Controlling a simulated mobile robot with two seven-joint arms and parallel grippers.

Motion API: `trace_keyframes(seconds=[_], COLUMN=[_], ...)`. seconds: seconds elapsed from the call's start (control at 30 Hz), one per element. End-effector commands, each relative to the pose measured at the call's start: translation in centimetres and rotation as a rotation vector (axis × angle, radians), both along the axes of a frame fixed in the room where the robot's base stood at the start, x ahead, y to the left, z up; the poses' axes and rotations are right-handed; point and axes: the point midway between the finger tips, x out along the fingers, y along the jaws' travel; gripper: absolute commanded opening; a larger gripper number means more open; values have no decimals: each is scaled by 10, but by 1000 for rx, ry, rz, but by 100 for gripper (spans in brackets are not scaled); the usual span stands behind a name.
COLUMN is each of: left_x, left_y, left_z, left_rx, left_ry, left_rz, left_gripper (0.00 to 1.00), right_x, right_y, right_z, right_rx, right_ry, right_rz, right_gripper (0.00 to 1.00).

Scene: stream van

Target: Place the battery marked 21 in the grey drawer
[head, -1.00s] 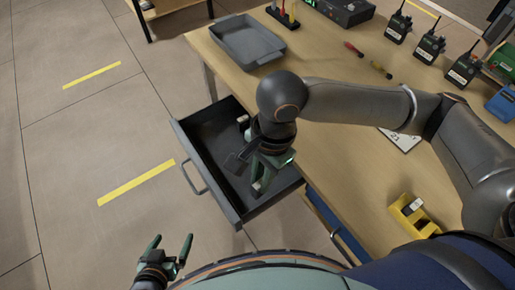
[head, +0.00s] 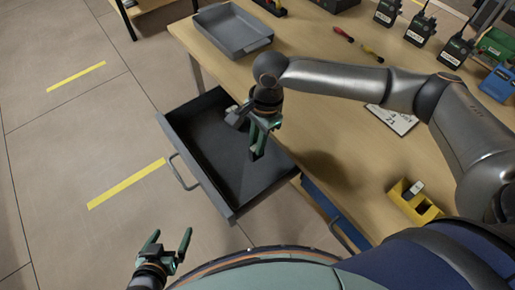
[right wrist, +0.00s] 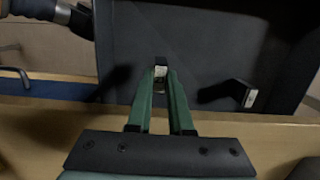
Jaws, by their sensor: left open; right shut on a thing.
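The grey drawer (head: 208,190) stands pulled out from the table's left side. My right gripper (head: 260,144) points down over the drawer, shut on a small dark battery (head: 256,155). In the right wrist view the held battery (right wrist: 160,72) shows a pale end between the fingertips; I cannot read its number. I cannot tell whether it touches the drawer floor. Another dark battery (right wrist: 240,92) with a pale end is inside the drawer, near its table-side end; it is partly hidden in the head view (head: 231,110). My left gripper (head: 168,246) is open and empty, outside the drawer at lower left.
A card marked 21 (head: 392,119) lies on the wooden table (head: 345,160). A yellow holder (head: 412,203) with a battery stands near the front edge. A grey tray (head: 235,35), screwdrivers (head: 357,42) and several radios (head: 415,30) are further back. The drawer's middle floor looks clear.

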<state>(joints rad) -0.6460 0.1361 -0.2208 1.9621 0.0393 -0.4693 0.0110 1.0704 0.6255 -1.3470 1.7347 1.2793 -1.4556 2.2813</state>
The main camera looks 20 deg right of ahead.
Motion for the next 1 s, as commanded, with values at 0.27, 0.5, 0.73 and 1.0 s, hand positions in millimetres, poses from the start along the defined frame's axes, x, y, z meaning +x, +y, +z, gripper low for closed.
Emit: trace_keyframes(seconds=[0.27, 0.5, 0.73, 1.0], left_x=[2, -1, 0, 1], left_y=[-3, -9, -8, -5], left_z=[-3, -5, -2, -3], left_rx=[-4, -11, -10, -5], left_ry=[-5, 3, 2, 0], left_rz=[-6, -17, -16, -10], left_gripper=[96, 96, 96, 96], right_x=[7, 7, 7, 7], right_y=[-3, -3, -3, -3], right_z=[-25, -40, -41, -42], right_rx=[-1, 0, 1, 0], right_ry=[0, -1, 1, 0], right_rz=[1, 1, 0, 0], right_gripper=[0, 0, 0, 48])
